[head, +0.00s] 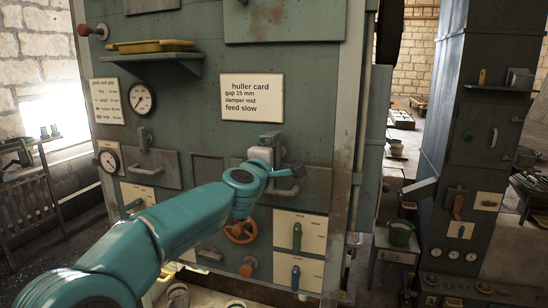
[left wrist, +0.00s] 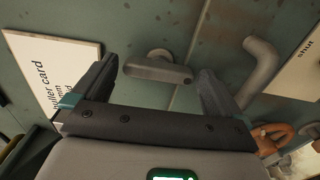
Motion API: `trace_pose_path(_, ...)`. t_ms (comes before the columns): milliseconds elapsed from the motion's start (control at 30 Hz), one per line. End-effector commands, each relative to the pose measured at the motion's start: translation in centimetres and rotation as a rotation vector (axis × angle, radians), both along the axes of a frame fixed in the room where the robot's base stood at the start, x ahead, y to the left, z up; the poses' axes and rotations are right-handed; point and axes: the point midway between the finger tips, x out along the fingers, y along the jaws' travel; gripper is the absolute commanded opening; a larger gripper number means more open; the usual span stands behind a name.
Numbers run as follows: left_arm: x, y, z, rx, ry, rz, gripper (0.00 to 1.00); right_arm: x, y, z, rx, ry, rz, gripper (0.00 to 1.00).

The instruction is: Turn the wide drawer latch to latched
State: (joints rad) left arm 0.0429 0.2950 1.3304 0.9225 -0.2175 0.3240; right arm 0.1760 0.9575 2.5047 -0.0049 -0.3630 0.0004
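My left gripper (head: 277,158) is at the cabinet front, below the huller card, and hides the latch in the head view. In the left wrist view the latch (left wrist: 160,70) is a short grey lever with a round pivot. It lies between the two open fingers of my left gripper (left wrist: 157,76), with a gap on each side, so the fingers do not grip it. A grey bent drawer handle (left wrist: 262,65) is beside the right finger; it also shows just below my gripper in the head view (head: 283,191). My right gripper is not in view.
The huller card (head: 252,97) is above my gripper. An orange handwheel (head: 240,231) and a green lever (head: 297,237) are below it. A shelf with a yellow tray (head: 155,46) juts out at upper left.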

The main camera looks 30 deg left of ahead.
Motion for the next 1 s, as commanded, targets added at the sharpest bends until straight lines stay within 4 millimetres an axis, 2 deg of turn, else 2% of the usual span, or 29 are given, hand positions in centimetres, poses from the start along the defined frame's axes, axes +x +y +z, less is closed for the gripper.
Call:
trace_pose_path(233, -0.2, 0.0, 0.0, 0.003, 0.0, 0.0, 1.0, 0.0, 0.0, -0.1, 0.0, 0.0, 0.0, 0.51)
trace_pose_path(367, -1.5, -0.4, -0.1, 0.003, -0.001, -0.001, 1.0, 0.0, 0.0, -0.8, 0.0, 0.0, 0.0, 0.51)
trace_pose_path(533, -5.6, -1.3, -0.2, 0.004, -0.003, -0.001, 1.0, 0.0, 0.0, -2.0, 0.0, 0.0, 0.0, 0.51)
trace_pose_path(800, -12.3, -2.9, 0.1, 0.002, -0.003, -0.001, 1.0, 0.0, 0.0, -2.4, 0.0, 0.0, 0.0, 0.51)
trace_pose_path(1000, -15.2, -3.5, 0.1, 0.002, -0.002, -0.001, 1.0, 0.0, 0.0, -2.4, 0.0, 0.0, 0.0, 0.51)
